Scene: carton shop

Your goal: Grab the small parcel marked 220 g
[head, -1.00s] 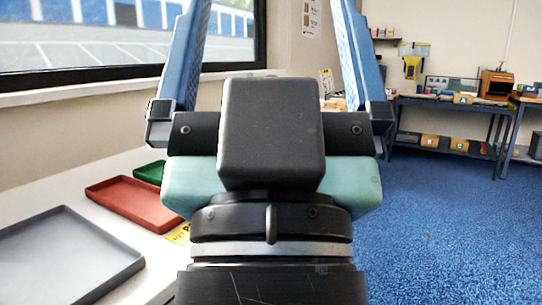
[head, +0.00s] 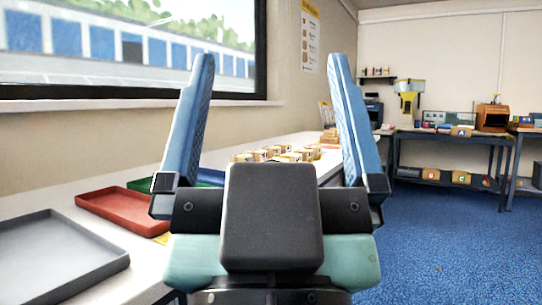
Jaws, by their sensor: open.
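My gripper (head: 268,110) is in the middle of the head view, its two blue fingers spread wide and pointing up, with nothing between them. Several small tan parcels (head: 270,154) stand in a group on the long white table, beyond my gripper and seen between its fingers. They are too small and far for any weight marking to be read, so I cannot tell which is marked 220 g. My gripper's body hides part of the table in front of them.
A grey tray (head: 112,262), a red tray (head: 85,201) and a green tray (head: 140,184) lie on the white table (head: 60,192) at left, under the window. Dark workbenches (head: 452,139) stand along the far wall.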

